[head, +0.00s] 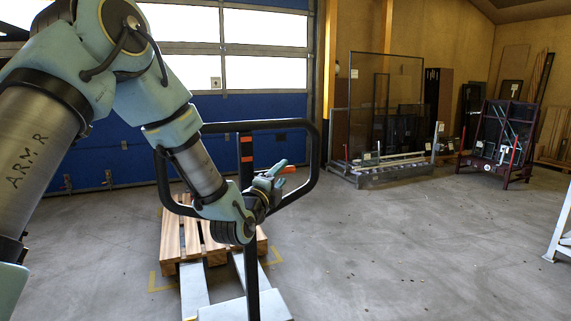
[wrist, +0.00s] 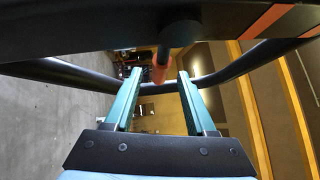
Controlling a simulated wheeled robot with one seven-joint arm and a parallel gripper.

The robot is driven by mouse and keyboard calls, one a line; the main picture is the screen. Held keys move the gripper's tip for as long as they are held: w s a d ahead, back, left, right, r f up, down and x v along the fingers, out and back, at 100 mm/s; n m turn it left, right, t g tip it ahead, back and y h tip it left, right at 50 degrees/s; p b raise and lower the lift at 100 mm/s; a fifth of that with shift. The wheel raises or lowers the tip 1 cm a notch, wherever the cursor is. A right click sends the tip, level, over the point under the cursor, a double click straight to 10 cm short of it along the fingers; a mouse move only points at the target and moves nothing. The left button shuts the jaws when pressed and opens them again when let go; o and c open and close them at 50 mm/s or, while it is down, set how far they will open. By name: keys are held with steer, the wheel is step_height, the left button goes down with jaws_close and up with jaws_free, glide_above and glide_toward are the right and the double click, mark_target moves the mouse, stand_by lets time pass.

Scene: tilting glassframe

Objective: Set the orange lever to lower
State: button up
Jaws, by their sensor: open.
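The orange lever (head: 289,169) sticks out by the black post of a handle frame (head: 313,150), just beyond my gripper. In the wrist view the lever (wrist: 160,72) shows as a short orange-red tip on a black stem, in the gap between the two fingertips. My gripper (head: 278,175) is open, its green fingers (wrist: 160,78) on either side of the lever in the picture. I cannot tell whether either finger touches it. The lever's base is partly hidden in the head view.
The black post (head: 246,175) with orange marks stands close to my arm. Below are pale forks (head: 194,290) and a wooden pallet (head: 185,245). Glass racks (head: 385,165) and a dark red trolley (head: 497,150) stand farther back.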

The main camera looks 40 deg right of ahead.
mark_target(283, 173)
steer(key=shift+p+x, duration=0.5)
steer(key=shift+x, duration=1.1)
jaws_close()
